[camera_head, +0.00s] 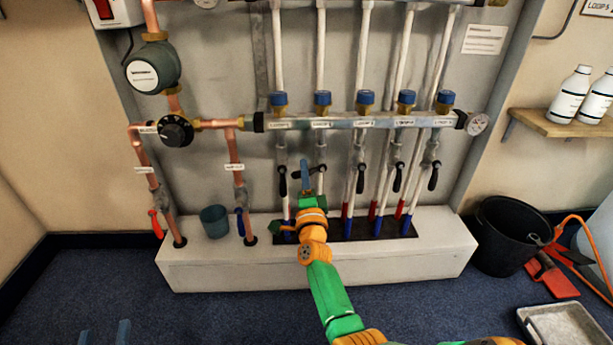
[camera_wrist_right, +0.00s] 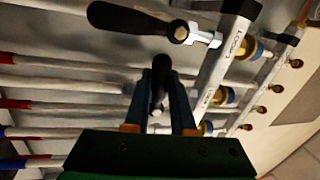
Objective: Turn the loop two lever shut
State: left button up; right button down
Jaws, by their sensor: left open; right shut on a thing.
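The loop two lever (camera_head: 295,171) is a black handle on the second white pipe from the left. In the head view it lies roughly level, across its pipe. My right gripper (camera_head: 305,174) is at this lever. In the right wrist view, the black handle (camera_wrist_right: 161,76) sits between the two blue fingers of my right gripper (camera_wrist_right: 160,92), which is shut on it. The lever's pivot is partly hidden by the gripper. My left gripper (camera_head: 104,333) is open and empty at the bottom left, far from the manifold.
The loop one lever (camera_head: 282,180) hangs down close to the left of my right gripper. The loop three lever (camera_head: 361,179) and others hang down on the right. A teal cup (camera_head: 214,221) stands on the white plinth (camera_head: 340,268). A black bucket (camera_head: 508,236) stands at the right.

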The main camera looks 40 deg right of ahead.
pick_arm(q)
jog(key=shift+a+f+g, duration=0.15)
jog(key=shift+f+g, duration=0.25)
jog(key=shift+f, duration=0.25)
pick_arm(e)
jog(key=shift+r+m+g+h, duration=0.15)
jog(key=shift+r+m+h, duration=0.1)
jog(key=shift+m, duration=0.5)
jog(key=shift+r+m+g+h, duration=0.15)
jog(key=shift+m+h, duration=0.1)
jog(key=shift+m, duration=0.5)
jog(key=shift+r, duration=0.1)
jog(key=c, duration=0.8)
grip_release()
jog(key=shift+o, duration=0.2)
pick_arm(q)
jog(key=s+a+f+g+y+p, duration=0.2)
jog(key=s+a+f+g, duration=0.1)
jog(key=s+f+g, duration=0.6)
notch_tip(320, 180, down, 4)
jog(key=shift+s+a+r+n+y, duration=0.1)
jog(key=shift+s+a+n+y, duration=0.1)
jog(key=shift+a+n+y, duration=0.15)
pick_arm(e)
jog(key=v, duration=0.7)
pick_arm(q)
jog(key=shift+d, duration=0.1)
